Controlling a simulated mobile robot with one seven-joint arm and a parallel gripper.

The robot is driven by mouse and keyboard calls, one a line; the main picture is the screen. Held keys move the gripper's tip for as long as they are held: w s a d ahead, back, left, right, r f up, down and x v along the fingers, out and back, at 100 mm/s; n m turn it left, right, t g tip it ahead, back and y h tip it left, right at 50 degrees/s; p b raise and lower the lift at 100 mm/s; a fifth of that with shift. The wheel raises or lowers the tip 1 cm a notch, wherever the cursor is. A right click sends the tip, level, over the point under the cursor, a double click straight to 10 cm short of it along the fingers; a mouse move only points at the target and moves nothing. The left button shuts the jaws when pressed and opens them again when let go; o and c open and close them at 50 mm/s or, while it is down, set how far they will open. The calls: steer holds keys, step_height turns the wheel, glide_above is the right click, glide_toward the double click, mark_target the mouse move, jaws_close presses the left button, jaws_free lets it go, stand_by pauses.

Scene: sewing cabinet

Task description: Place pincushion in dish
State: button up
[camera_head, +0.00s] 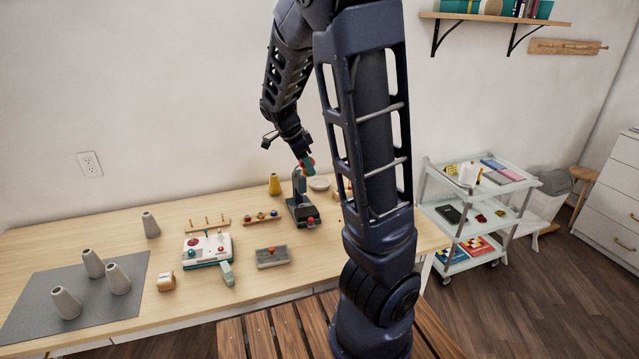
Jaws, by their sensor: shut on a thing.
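My gripper (303,159) hangs above the back of the table, small in the picture. It is shut on a small red and teal thing (308,163), which looks like the pincushion; its shape is hard to make out. A small pale round dish (319,183) lies on the table just below and to the right of the held thing. The held thing is above the table and apart from the dish. The fingertips are too small to see clearly.
A dark upright device (303,206) stands close below my gripper, left of the dish. A yellow cone (275,184) is to its left. My arm hides the table's right part.

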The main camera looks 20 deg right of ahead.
steer(key=shift+w+r, duration=0.15)
steer(key=shift+w, duration=0.15)
steer(key=w+r, duration=0.3)
steer(key=w, duration=0.4)
steer(key=w+r, duration=0.4)
steer(key=w, duration=0.3)
glide_above(319, 179)
steer(key=s+a, duration=0.1)
steer(key=s, duration=0.4)
step_height(319, 179, down, 8)
steer(key=r, duration=0.1)
steer(key=f, duration=3.1)
steer(key=shift+w+a+f, duration=0.2)
steer(key=shift+f, duration=0.1)
steer(key=o, duration=0.7)
